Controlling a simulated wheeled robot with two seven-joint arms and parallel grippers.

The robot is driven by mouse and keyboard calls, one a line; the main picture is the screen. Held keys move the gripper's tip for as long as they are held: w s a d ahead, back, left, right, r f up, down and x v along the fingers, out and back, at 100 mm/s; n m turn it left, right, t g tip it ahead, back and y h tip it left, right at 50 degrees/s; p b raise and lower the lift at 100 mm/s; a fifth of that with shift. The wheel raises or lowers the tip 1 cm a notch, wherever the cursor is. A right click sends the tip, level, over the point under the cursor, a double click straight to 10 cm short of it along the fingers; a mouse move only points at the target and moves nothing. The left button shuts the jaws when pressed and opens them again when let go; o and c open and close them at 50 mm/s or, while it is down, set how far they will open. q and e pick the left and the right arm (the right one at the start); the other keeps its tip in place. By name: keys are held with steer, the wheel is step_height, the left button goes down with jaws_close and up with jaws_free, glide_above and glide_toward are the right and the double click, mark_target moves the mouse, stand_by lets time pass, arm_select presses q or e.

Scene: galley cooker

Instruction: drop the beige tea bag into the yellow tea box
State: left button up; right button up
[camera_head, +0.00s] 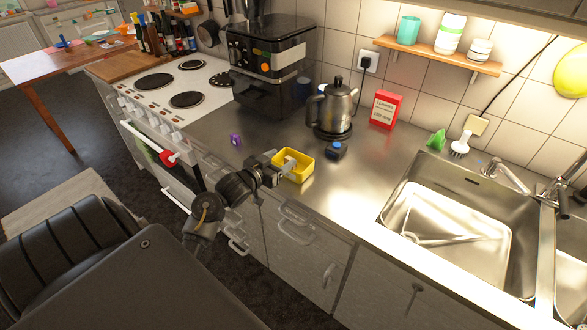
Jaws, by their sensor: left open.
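The yellow tea box (306,172) is a small open-topped box on the steel counter, near its front edge and left of the sink. My left gripper (287,168) reaches in from the left and is open, with its fingers at the box's opening. Pale beige shows inside the box beside the fingers. I cannot tell whether this is the beige tea bag or the box's inside, as the gripper partly covers it. My right gripper is not in view.
A purple item (235,140) lies to the left. A red carton (384,108) stands by the wall. The sink (450,225) is to the right.

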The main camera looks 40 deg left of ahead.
arm_select(q)
steer(key=s, duration=0.3)
steer(key=s+r, duration=0.1)
steer(key=s, duration=0.1)
steer(key=shift+s+d+b, duration=0.1)
steer(key=shift+s+b, duration=0.2)
steer(key=shift+f, duration=0.1)
